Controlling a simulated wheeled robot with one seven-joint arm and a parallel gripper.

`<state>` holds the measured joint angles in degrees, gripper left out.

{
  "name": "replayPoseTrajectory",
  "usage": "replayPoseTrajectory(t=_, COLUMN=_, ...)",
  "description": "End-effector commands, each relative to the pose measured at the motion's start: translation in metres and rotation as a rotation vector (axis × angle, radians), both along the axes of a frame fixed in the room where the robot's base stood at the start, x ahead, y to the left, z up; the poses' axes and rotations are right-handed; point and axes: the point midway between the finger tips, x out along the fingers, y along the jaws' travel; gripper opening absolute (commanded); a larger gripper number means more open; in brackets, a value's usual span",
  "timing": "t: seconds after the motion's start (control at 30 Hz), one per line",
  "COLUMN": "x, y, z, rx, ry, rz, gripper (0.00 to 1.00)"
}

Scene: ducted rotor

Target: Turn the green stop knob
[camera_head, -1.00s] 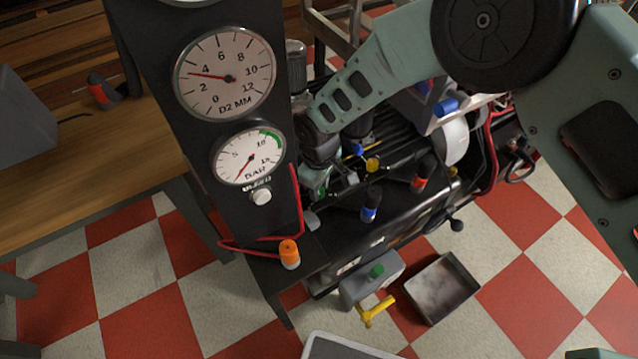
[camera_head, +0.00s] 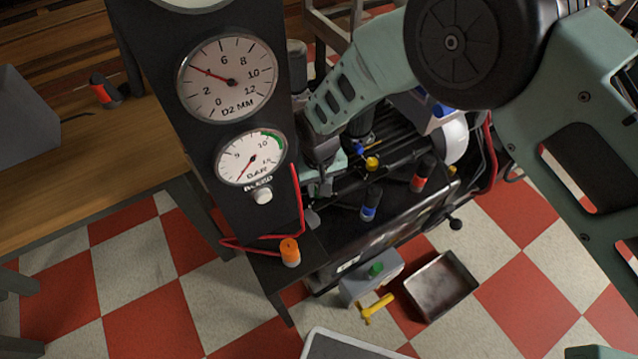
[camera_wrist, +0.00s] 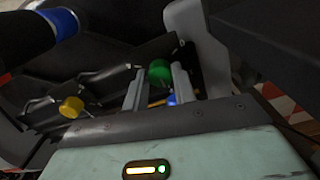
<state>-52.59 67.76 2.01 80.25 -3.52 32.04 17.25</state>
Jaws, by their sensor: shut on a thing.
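The green knob (camera_wrist: 160,70) shows in the wrist view as a short ribbed cylinder between the two grey fingers of my gripper (camera_wrist: 159,80). The fingers are shut on it, one on each side. In the head view my gripper is low among the machine parts beside the black gauge column, and the knob in it cannot be made out there. Another green knob (camera_head: 376,269) sits on top of a grey box (camera_head: 356,289) at the machine's lower front, apart from my gripper.
A yellow knob (camera_wrist: 71,107) is left of my fingers. The gauge column (camera_head: 232,157) stands close by. Blue-banded (camera_head: 371,205) and red-banded (camera_head: 423,175) knobs and an orange cap (camera_head: 290,251) line the front. A metal tray (camera_head: 441,286) lies on the open checkered floor.

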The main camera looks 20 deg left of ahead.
Motion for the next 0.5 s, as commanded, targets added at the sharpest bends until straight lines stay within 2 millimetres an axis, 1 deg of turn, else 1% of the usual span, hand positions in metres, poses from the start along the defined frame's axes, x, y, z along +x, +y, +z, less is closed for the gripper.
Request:
replayPoseTrajectory(t=0.47, x=0.0003, y=0.0001, z=0.0007, rx=0.0, ry=0.0, rz=-0.015, gripper=0.04)
replayPoseTrajectory(t=0.5, x=0.0003, y=0.0001, z=0.0007, rx=0.0, ry=0.0, rz=-0.015, gripper=0.32)
